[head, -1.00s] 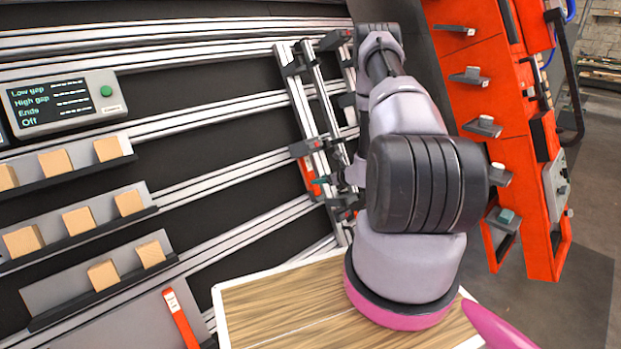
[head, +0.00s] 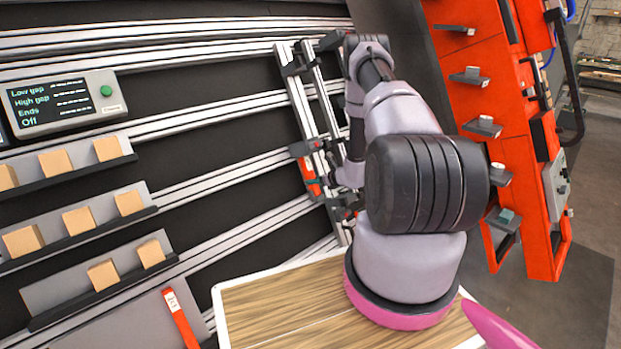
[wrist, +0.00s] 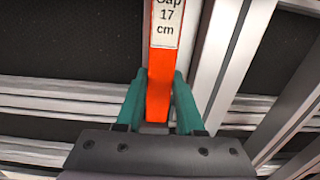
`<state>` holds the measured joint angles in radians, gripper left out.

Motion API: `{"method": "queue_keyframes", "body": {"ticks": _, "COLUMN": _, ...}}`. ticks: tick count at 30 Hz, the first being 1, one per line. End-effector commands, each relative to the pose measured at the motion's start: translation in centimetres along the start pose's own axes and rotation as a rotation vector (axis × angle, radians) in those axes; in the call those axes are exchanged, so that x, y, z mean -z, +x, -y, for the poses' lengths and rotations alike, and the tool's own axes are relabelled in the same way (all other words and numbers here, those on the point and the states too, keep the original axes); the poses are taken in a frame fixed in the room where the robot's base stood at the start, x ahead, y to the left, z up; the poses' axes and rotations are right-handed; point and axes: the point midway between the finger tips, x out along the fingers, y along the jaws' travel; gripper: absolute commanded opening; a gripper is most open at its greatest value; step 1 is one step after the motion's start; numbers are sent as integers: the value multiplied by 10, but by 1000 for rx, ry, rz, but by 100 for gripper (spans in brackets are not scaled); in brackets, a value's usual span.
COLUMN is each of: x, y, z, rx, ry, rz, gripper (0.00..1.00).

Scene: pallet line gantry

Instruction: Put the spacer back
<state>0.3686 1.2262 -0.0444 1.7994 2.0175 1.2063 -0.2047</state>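The orange spacer (wrist: 162,95) with a white label reading "17 cm" stands between my gripper's two teal fingers in the wrist view. My gripper (wrist: 160,78) appears shut on it, with a finger against each side. In the head view the spacer (head: 308,172) shows as a small orange strip against the upright double rail of the gantry (head: 298,95). My gripper (head: 316,184) is at its lower part, partly hidden by my arm. The spacer's far end is out of the wrist view.
A second red-orange strip with a white label (head: 180,318) lies on a grey panel at lower left. Shelves with several wooden blocks (head: 78,221) and a control box (head: 64,104) are at left. A wooden-topped pallet (head: 275,305) is below; an orange rack (head: 500,80) stands right.

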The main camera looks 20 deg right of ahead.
Motion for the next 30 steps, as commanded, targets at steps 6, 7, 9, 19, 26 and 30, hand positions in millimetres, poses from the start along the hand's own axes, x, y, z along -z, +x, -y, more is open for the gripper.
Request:
{"method": "queue_keyframes", "body": {"ticks": 6, "x": 0, "y": -2, "z": 0, "rx": 0, "ry": 0, "rz": 0, "gripper": 0}}
{"method": "queue_keyframes", "body": {"ticks": 7, "x": 0, "y": -3, "z": 0, "rx": 0, "ry": 0, "rz": 0, "gripper": 0}}
{"method": "queue_keyframes", "body": {"ticks": 9, "x": 0, "y": -4, "z": 0, "rx": 0, "ry": 0, "rz": -1, "gripper": 0}}
{"method": "queue_keyframes", "body": {"ticks": 19, "x": 0, "y": -26, "z": 1, "rx": 2, "ry": 0, "rz": 0, "gripper": 0}}
{"method": "queue_keyframes", "body": {"ticks": 26, "x": 0, "y": -44, "z": 1, "rx": 2, "ry": 1, "rz": 0, "gripper": 0}}
{"method": "queue_keyframes", "body": {"ticks": 30, "x": 0, "y": -55, "z": 1, "rx": 1, "ry": 0, "rz": -1, "gripper": 0}}
